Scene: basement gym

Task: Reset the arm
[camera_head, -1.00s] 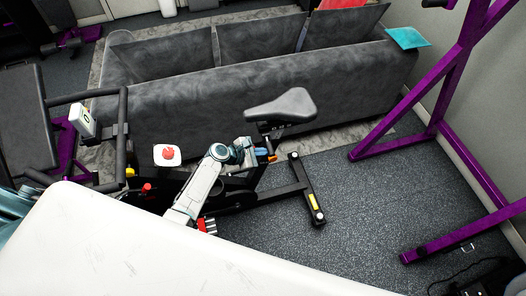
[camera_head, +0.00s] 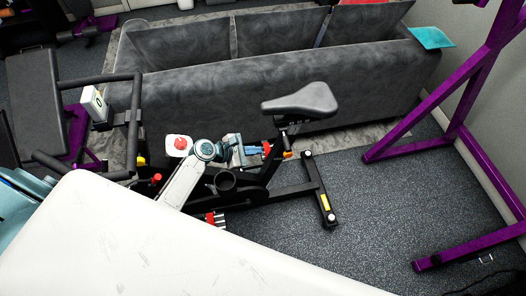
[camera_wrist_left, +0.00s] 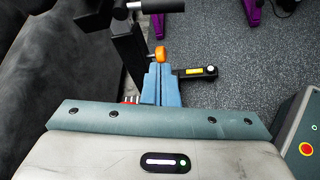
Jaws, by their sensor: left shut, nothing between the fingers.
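My left arm comes in from the lower left in the head view, above the black exercise bike (camera_head: 315,187). My left gripper (camera_head: 266,151) is shut and empty, in front of the bike's frame, below and left of the seat (camera_head: 300,101) in the picture. In the left wrist view its blue fingers (camera_wrist_left: 161,75) lie together, with nothing between them. An orange knob (camera_wrist_left: 160,53) shows just beyond the fingertips there; I cannot tell whether they touch it. My right gripper is not in view.
A grey sofa (camera_head: 210,92) stands behind the bike. A purple metal frame (camera_head: 450,115) stands at the right. A padded bench (camera_head: 37,105) is at the left. Dark speckled floor (camera_head: 375,215) is clear between bike and purple frame.

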